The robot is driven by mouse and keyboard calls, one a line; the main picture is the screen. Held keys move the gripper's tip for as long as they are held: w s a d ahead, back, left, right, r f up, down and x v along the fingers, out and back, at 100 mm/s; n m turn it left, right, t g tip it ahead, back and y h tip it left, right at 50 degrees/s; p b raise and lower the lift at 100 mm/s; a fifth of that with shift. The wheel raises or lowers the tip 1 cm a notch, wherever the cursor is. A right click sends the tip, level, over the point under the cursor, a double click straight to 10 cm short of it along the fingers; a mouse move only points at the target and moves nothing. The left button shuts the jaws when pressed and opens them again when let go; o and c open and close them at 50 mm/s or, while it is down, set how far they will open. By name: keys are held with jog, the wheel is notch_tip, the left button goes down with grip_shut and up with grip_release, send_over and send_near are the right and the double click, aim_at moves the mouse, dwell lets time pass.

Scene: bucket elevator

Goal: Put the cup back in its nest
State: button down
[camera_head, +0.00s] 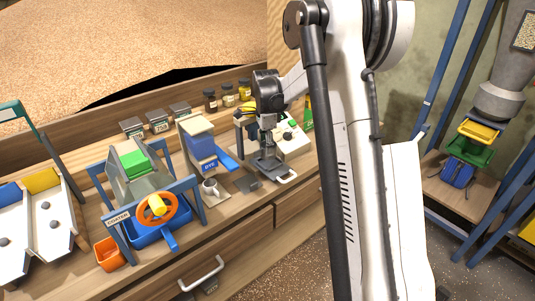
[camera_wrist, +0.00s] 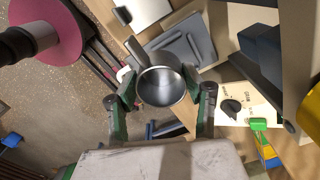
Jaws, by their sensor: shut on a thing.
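In the wrist view a grey metal cup (camera_wrist: 161,87) sits between the green-padded fingers of my gripper (camera_wrist: 160,92). The fingers are shut on the cup at both sides, and I look into its round open mouth. In the head view my gripper (camera_head: 267,123) points down over the right part of the bench, and the cup there is too small to make out clearly. Below and beyond the cup in the wrist view lies a dark grey flat pad (camera_wrist: 187,48). I cannot tell for certain which part is the nest.
A cream box with a knob (camera_wrist: 243,103) stands close by on the right. A small mug (camera_head: 211,188) stands on a pale board left of my gripper. Drawers lie below the bench's front edge.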

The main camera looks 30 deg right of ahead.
jog(key=shift+w+d+f, duration=0.9)
jog(key=shift+w+f, duration=0.05)
jog(key=shift+w, duration=0.25)
jog(key=shift+f, duration=1.95)
jog(key=shift+f, duration=0.1)
jog(key=shift+f, duration=0.15)
jog(key=c, duration=0.9)
grip_release()
